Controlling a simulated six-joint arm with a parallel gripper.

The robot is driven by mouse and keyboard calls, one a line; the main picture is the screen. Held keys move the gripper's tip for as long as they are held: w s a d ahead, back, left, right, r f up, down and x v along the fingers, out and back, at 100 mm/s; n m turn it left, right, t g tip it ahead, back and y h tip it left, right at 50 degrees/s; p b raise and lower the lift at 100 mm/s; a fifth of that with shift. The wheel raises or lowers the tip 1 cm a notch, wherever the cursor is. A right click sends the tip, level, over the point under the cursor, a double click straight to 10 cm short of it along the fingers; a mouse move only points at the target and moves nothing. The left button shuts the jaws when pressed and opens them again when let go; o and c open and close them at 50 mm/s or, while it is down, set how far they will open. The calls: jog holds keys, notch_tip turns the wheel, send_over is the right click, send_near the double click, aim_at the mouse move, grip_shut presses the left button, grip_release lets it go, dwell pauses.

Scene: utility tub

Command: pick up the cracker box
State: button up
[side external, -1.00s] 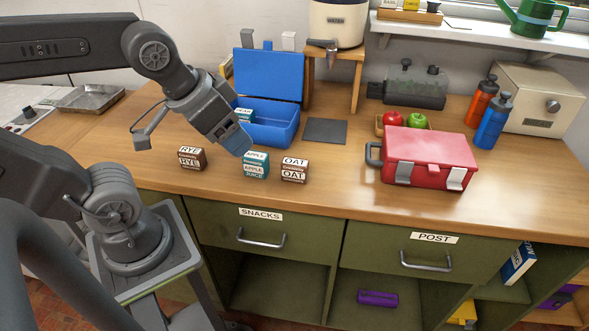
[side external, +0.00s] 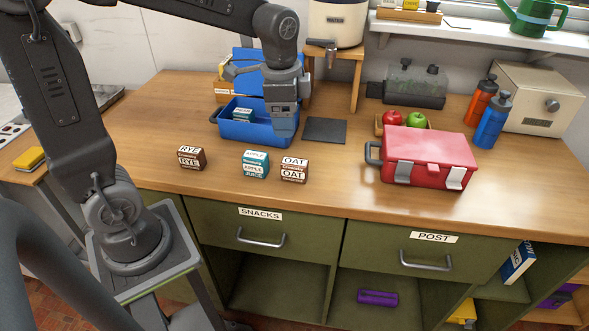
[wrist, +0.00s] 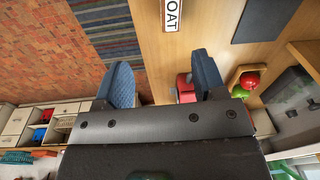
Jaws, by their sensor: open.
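Two small brown-and-white boxes stand on the wooden counter. One is the RYE box (side external: 191,158) and the other is the OAT box (side external: 295,170). Their smaller print is hard to read, so I cannot tell from it which is the cracker box. A teal apple juice box (side external: 255,165) stands between them. The OAT box label (wrist: 172,14) shows at the top of the wrist view. My gripper (side external: 284,125) is behind and above these boxes, over the right part of the open blue lunch box (side external: 240,132). In the wrist view my gripper (wrist: 163,82) is open, with nothing held between its blue fingertips.
Another teal carton (side external: 242,115) is inside the blue lunch box. A dark flat mat (side external: 325,130) lies right of it. A closed red lunch box (side external: 430,150), apples (side external: 416,120) and bottles (side external: 492,120) occupy the right side.

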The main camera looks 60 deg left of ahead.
aim_at(295, 161)
jog(key=shift+m+g, duration=0.5)
jog(key=shift+m, duration=0.3)
jog(key=w+f, duration=0.1)
jog(key=f, duration=0.9)
jog(key=w+a+f, duration=0.1)
jog(key=f, duration=0.5)
jog(key=shift+w, duration=0.35)
jog(key=shift+c, duration=0.3)
jog(key=c, duration=0.9)
jog(key=shift+c, duration=0.3)
jog(key=shift+r, duration=0.2)
